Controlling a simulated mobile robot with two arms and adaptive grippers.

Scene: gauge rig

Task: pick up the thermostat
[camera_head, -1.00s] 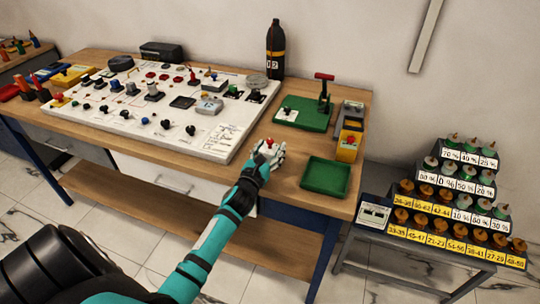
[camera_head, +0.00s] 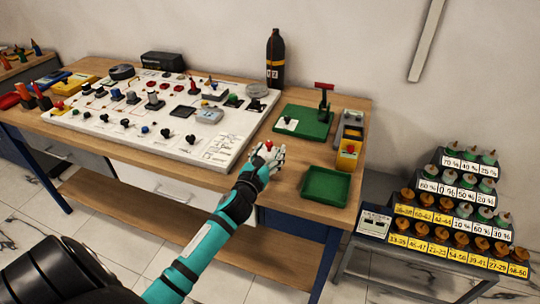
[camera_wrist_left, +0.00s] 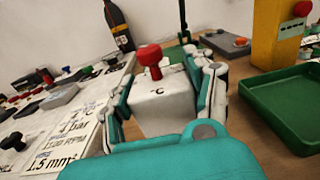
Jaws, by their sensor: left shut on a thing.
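The thermostat looks to be the white box with a red knob on top and a "°C" mark, seen in the wrist view (camera_wrist_left: 165,100). In the head view mostly its red knob shows (camera_head: 269,145). My left gripper (camera_head: 268,156) is shut on it at the table's front edge, between the white panel and the green tray. In the wrist view the fingers of this gripper (camera_wrist_left: 168,95) stand on both sides of the box. The underside of the box is hidden, so I cannot tell whether it touches the table. My right gripper is not in view.
The white panel (camera_head: 225,145) with many switches lies to the left. An empty green tray (camera_head: 326,187) is close on the right. Behind stand a green plate (camera_head: 308,122) with a red-handled lever, a yellow box (camera_head: 347,158) and a dark bottle (camera_head: 275,60). A stepped rack (camera_head: 455,215) is far right.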

